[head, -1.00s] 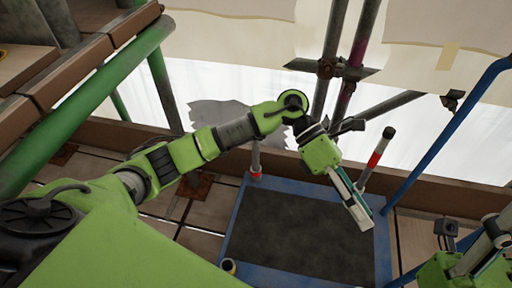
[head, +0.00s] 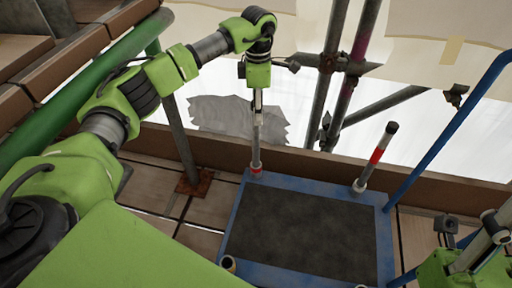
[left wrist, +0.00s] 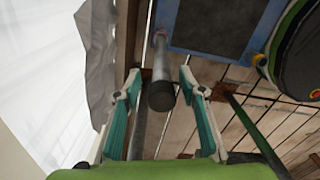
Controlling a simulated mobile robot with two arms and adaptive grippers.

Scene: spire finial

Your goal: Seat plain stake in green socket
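A plain grey stake (head: 256,145) stands upright at the platform's back left corner, in a socket with a red ring (head: 256,170). My left gripper (head: 257,100) is open above it, pointing down. In the left wrist view the stake (left wrist: 160,62) has a dark end, seen between the spread fingers (left wrist: 159,80) of my left gripper; contact with them does not show. A second stake (head: 373,160) with a red band and dark top leans at the back right corner. I can make out no green socket.
The platform has a blue frame (head: 232,215) and a dark mat (head: 300,235). Scaffold poles (head: 327,75) stand behind, a blue rail (head: 450,130) at the right and a green rail (head: 85,95) at the left.

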